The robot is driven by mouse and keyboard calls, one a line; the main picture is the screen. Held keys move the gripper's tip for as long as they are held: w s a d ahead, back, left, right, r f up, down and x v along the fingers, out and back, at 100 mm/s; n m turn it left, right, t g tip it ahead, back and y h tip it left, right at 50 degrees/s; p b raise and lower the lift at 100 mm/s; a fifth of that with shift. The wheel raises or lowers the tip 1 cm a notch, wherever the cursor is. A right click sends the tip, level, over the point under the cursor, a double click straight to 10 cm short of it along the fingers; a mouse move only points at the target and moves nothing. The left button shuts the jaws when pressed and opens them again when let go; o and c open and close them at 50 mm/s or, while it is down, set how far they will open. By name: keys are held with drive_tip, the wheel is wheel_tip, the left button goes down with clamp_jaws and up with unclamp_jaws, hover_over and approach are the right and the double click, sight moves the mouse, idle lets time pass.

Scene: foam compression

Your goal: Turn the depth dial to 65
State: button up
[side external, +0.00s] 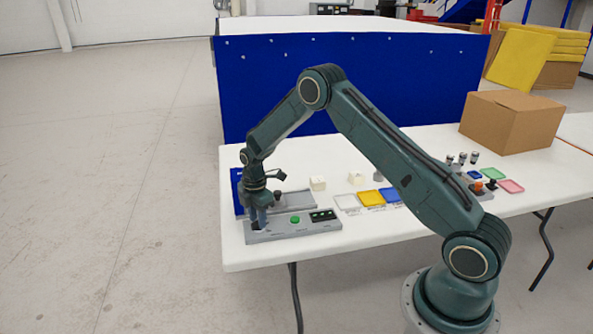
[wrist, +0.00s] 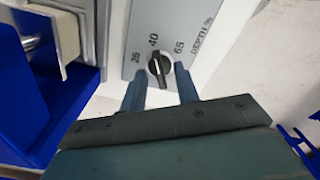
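The depth dial (wrist: 159,66) is a small black knob on a grey panel (wrist: 187,15) marked 25, 40, 65 and "DEPTH %". Its white line tilts slightly left and points roughly at 40. My gripper (wrist: 161,70) points down at the dial, with one finger on either side of the knob and a small gap visible; it looks open. Contact with the knob cannot be told. In the side external view my gripper (side external: 259,224) is low over the left end of the control panel (side external: 290,232) and hides the dial there.
The panel also has a green button (side external: 295,219) and a dark display (side external: 322,215). A blue frame holding a pale block (wrist: 66,37) stands close left of the dial in the wrist view. Coloured trays (side external: 371,198) and a cardboard box (side external: 511,120) are further right.

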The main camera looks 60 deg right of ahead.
drive_tip(key=shift+f, duration=0.1)
drive_tip(key=shift+c, duration=0.2)
clamp_jaws()
drive_tip(key=shift+m, duration=0.4)
drive_tip(key=m, duration=1.1)
idle(0.5)
drive_tip(key=shift+o, duration=0.2)
unclamp_jaws()
